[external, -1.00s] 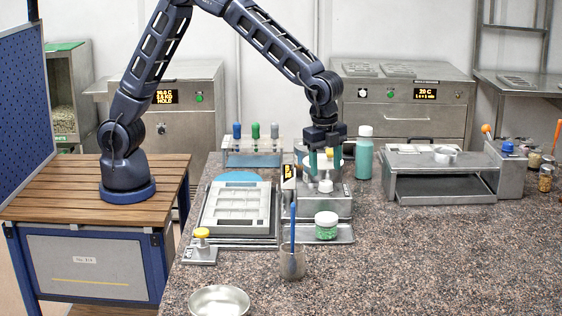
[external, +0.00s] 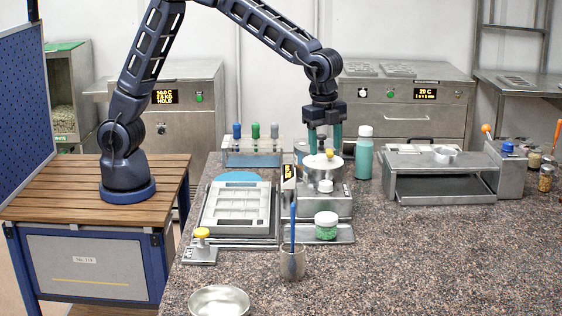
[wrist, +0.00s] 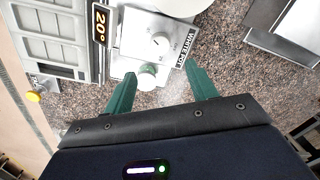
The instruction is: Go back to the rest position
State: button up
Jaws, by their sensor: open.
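Nothing shows held between the fingers. In the wrist view the fingers (wrist: 160,74) are spread apart over the steel unit with a dial (wrist: 160,42) and a "WHITE POT" label. A white rounded part (wrist: 148,76) shows between them. Whether the fingertips are fully clear of the pot top is hard to tell in the external view.
A teal bottle with a white cap (external: 364,155) stands close right of the gripper. A rack with colored-top tubes (external: 255,150) is behind left. A grey mould tray (external: 238,207), a green-filled jar (external: 326,228) and a cup with a blue tool (external: 292,264) are in front. The right front counter is clear.

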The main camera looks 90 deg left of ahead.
jog(key=s+a+r+n+t, duration=0.1)
jog(key=s+a+r+n, duration=0.2)
jog(key=s+a+r, duration=0.45)
jog(key=s+a+r+n+t, duration=0.1)
jog(key=s+a+r+n, duration=0.3)
jog(key=s+a, duration=0.65)
jog(key=s+a+n+t, duration=0.1)
jog(key=s+a, duration=0.3)
jog(key=s, duration=0.7)
jog(key=s+a+f+n+t, duration=0.1)
jog(key=s+a+n, duration=0.3)
jog(key=s, duration=0.7)
jog(key=shift+a, duration=0.55)
dwell(0.5)
